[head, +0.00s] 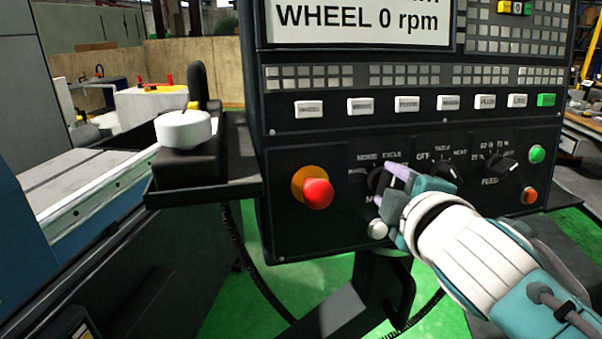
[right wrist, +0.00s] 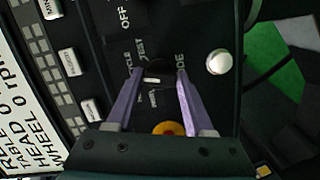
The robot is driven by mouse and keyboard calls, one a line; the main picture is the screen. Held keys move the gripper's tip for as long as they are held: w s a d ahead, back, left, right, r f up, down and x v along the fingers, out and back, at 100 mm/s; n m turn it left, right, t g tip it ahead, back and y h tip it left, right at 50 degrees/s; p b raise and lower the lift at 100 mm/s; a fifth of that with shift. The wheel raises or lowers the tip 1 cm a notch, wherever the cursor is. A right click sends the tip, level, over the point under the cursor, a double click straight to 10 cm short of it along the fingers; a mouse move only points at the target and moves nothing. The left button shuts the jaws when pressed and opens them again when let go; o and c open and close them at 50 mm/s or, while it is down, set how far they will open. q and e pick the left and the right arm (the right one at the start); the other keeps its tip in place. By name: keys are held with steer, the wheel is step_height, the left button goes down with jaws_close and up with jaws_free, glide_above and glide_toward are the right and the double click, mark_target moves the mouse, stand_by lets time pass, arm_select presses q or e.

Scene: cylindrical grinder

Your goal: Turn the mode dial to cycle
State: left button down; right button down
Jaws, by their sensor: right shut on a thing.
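The mode dial (head: 376,180) is a black round knob on the lower control panel, partly hidden behind my right gripper (head: 387,184) in the head view. In the right wrist view the dial (right wrist: 153,85) lies between the two purple fingers of my right gripper (right wrist: 158,76), one on each side. The gripper is shut on the dial. A white mark shows on the dial, and labels reading CYCLE, TEST and MODE are printed around it, partly covered. I cannot tell for sure which label the mark points at. My left gripper is not in view.
A red stop button (head: 318,193) on an orange ring sits left of the dial. A silver button (head: 377,228) is just below it. The table dial (head: 440,171) and feed dial (head: 494,165) are to the right. The screen (head: 360,20) reads WHEEL 0 rpm.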

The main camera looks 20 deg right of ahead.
steer(key=shift+m, duration=0.4)
steer(key=shift+c, duration=1.6)
jaws_free()
steer(key=shift+s, duration=0.1)
steer(key=v, duration=0.9)
steer(key=shift+s+a+r, duration=0.2)
steer(key=shift+s+r, duration=0.05)
steer(key=shift+s, duration=0.05)
